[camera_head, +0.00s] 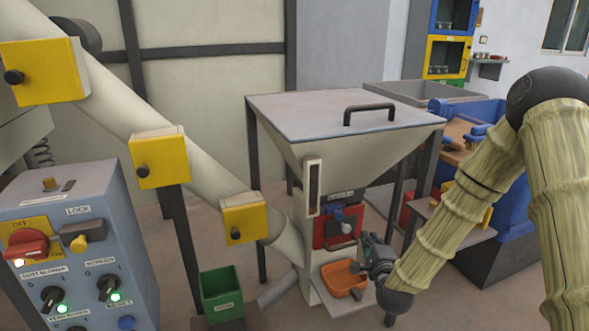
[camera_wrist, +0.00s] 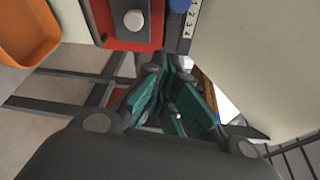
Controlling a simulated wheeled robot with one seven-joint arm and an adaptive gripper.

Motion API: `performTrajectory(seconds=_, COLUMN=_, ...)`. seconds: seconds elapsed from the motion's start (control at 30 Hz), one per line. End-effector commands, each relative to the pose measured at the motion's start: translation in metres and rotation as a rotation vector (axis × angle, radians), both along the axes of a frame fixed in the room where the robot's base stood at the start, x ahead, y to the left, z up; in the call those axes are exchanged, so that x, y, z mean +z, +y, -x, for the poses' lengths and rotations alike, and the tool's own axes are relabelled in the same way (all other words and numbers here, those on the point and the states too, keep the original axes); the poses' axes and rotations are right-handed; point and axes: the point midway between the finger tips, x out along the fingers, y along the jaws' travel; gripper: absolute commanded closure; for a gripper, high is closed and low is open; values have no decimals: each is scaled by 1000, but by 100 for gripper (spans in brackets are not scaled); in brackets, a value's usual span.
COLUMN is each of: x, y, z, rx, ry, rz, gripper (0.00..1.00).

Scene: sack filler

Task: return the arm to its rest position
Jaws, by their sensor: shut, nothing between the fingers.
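My gripper (camera_head: 368,244) is at the end of my arm, in front of the sack filler's spout area and just right of the red panel (camera_head: 338,228). Its teal-padded fingers show in the wrist view (camera_wrist: 178,108), shut with nothing between them. My arm comes in from the right edge, bent at a high elbow, and reaches down and left. The gripper looks apart from the orange tray (camera_head: 344,279), which sits below and left of it. The wrist view shows the red panel with a pale round knob (camera_wrist: 133,20) close by.
The hopper (camera_head: 330,105) with its handled lid stands behind the gripper. A control box (camera_head: 75,245) is at left, a green bin (camera_head: 221,293) on the floor. Yellow boxes (camera_head: 160,160) line the slanting pipe. A blue bench (camera_head: 500,225) stands behind my arm at right.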

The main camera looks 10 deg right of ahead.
Motion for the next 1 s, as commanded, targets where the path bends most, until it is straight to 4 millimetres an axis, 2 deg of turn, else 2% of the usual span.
performTrajectory(seconds=0.07, x=-16, y=7, z=6, rx=18, ry=46, rz=37, gripper=100)
performTrajectory(seconds=0.17, x=-49, y=21, z=22, rx=64, ry=150, rz=132, gripper=100)
performTrajectory(seconds=0.37, x=-138, y=57, z=83, rx=236, ry=435, rz=406, gripper=100)
performTrajectory(seconds=0.5, x=-195, y=78, z=138, rx=395, ry=622, rz=591, gripper=100)
performTrajectory(seconds=0.57, x=-217, y=85, z=165, rx=474, ry=696, rz=667, gripper=100)
performTrajectory(seconds=0.7, x=-260, y=99, z=232, rx=678, ry=855, rz=835, gripper=100)
performTrajectory(seconds=0.83, x=-290, y=109, z=297, rx=889, ry=978, rz=971, gripper=100)
performTrajectory(seconds=1.0, x=-312, y=114, z=367, rx=1136, ry=1082, rz=1092, gripper=100)
